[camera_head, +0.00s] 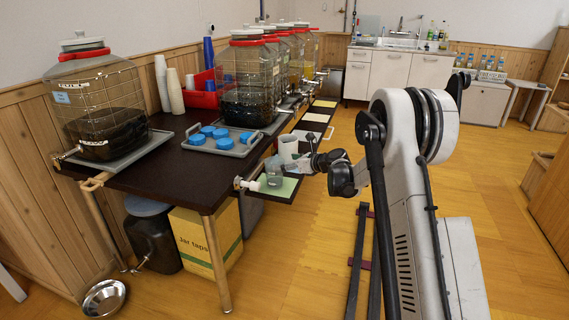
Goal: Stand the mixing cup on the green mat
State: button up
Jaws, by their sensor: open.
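The green mat (289,188) lies on a low dark shelf in front of the long table. A grey, partly see-through cup-like shape (273,169) shows over the mat's far left part; I cannot tell surely whether it is the mixing cup or whether it touches the mat. A white cup (288,147) shows just behind my gripper. My gripper (293,165) is open and reaches in from the right, close beside both. The fingertips are small and partly lost against these things, so contact is unclear.
Large tapped jars (97,110) stand on the dark table (185,165). A grey tray (215,151) holds several blue lids. Paper cup stacks (174,90) stand behind.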

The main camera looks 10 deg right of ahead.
jog(key=shift+s+d+r, duration=0.2)
jog(key=shift+s+d, duration=0.15)
jog(key=shift+s, duration=0.15)
dwell(0.3)
jog(key=v, duration=1.2)
jog(key=s+a+r+n+g+h, duration=0.1)
jog(key=s+a+r+n, duration=0.35)
jog(key=s, duration=0.25)
jog(key=s+a+r+n+g+h, duration=0.1)
jog(key=s+a+r+n, duration=0.2)
jog(key=s+n, duration=0.3)
jog(key=s+a+r+n+g+h, duration=0.1)
jog(key=s+a+r+n+h, duration=0.2)
jog(key=s, duration=0.5)
jog(key=s+f+n+g+h, duration=0.1)
jog(key=s+f+n+h, duration=0.15)
jog(key=s+n, duration=1.75)
jog(key=s+r+m+p, duration=0.4)
jog(key=s+r+p, duration=0.1)
jog(key=r+p, duration=0.8)
jog(key=shift+a+r+m+h, duration=0.15)
jog(key=shift+a+m+h, duration=0.1)
jog(key=shift+m+h, duration=0.1)
